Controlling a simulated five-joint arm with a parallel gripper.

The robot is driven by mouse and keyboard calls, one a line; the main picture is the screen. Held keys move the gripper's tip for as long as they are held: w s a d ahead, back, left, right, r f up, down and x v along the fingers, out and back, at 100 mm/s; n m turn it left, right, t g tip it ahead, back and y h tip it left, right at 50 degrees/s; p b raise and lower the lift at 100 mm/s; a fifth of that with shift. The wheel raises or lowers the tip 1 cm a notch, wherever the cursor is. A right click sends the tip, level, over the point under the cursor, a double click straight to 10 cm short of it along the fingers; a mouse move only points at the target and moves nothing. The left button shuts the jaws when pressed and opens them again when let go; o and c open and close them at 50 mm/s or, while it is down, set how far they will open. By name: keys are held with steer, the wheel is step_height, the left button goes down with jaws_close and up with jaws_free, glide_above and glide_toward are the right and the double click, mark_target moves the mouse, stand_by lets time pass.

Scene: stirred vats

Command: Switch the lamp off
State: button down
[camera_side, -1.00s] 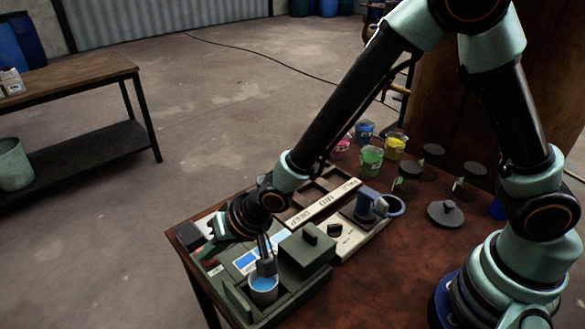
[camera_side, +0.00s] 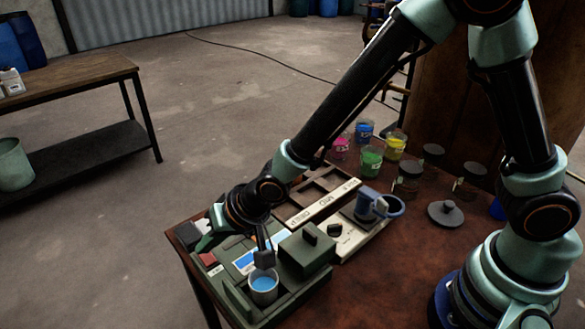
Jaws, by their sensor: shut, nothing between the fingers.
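The green instrument box (camera_side: 290,291) stands at the table's front left corner. A red switch-like part (camera_side: 208,259) sits near its left end; I cannot tell its position. A bright white and blue panel (camera_side: 244,264) shows on the box beside my wrist, partly hidden by it. No separate lamp can be made out. My gripper (camera_side: 264,261) is shut and empty, pointing down just above a cup of blue liquid (camera_side: 263,286) set in the box. It is to the right of the red part.
A raised green block (camera_side: 306,249) stands close right of my gripper. Behind it are a labelled sorting tray (camera_side: 326,203) and a stirrer-like device with a blue-grey cup (camera_side: 372,203). Paint cups, including a green one (camera_side: 370,161), and dark-lidded jars stand farther back.

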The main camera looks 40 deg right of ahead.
mark_target(211, 257)
steer(key=shift+w+r, duration=0.2)
steer(key=shift+r, duration=1)
steer(key=shift+w+r, duration=0.2)
steer(key=shift+r, duration=1)
steer(key=s+d+r+n+h, duration=0.1)
steer(key=d+r, duration=0.4)
steer(key=d, duration=0.3)
steer(key=s+d+r+h, duration=0.1)
steer(key=d+r, duration=0.4)
steer(key=d, duration=0.4)
steer(key=s+d+r+n+h, duration=0.1)
steer(key=s+d+r+h, duration=0.1)
steer(key=s+d, duration=0.8)
steer(key=shift+s+d+r+n+g, duration=0.2)
steer(key=shift+d+r+n+g, duration=0.1)
steer(key=shift+d+r, duration=0.45)
steer(key=shift+d+f, duration=0.1)
steer(key=shift+f, duration=0.05)
